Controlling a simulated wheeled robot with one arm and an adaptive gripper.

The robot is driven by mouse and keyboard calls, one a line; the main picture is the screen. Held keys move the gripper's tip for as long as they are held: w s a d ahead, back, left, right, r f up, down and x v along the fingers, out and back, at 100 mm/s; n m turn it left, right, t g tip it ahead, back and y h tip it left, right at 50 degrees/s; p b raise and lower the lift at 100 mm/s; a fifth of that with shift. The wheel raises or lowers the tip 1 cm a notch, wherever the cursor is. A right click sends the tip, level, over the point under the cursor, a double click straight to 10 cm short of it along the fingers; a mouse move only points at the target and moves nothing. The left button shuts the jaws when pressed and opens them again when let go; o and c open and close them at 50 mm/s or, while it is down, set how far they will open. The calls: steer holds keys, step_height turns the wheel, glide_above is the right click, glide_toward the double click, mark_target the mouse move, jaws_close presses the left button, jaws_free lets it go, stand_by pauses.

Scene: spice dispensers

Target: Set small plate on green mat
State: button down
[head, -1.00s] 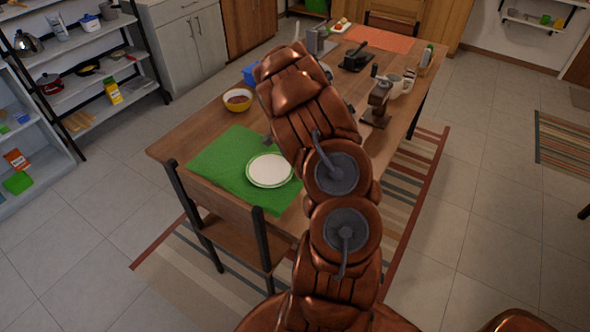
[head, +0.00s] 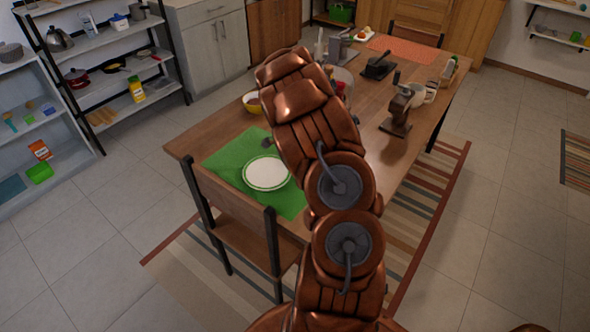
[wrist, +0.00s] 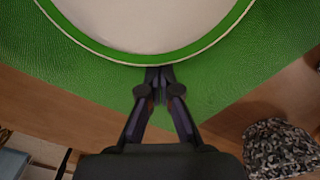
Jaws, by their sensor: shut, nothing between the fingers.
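The small plate (head: 267,173) is white with a green rim band. It lies flat on the green mat (head: 226,160) at the near end of the table. In the wrist view the plate (wrist: 150,18) fills the top, with the mat (wrist: 85,72) around its lower edge. My gripper (wrist: 160,72) is shut and empty, its fingertips at or just beside the plate's near rim. I cannot tell whether they touch it. In the head view my arm hides most of the gripper.
A chair (head: 232,216) stands at the table's near edge. A brown grinder (head: 398,112) and other items stand farther back, near an orange mat (head: 403,48). Shelves (head: 110,75) line the left. Floor at right is open.

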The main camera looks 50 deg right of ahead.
steer(key=s+d, duration=0.2)
steer(key=shift+s+d+r+b, duration=0.2)
steer(key=shift+s+d+b, duration=0.1)
steer(key=shift+d+b, duration=0.1)
step_height(320, 180, up, 10)
steer(key=b, duration=0.2)
steer(key=shift+f, duration=0.2)
steer(key=shift+a, duration=0.2)
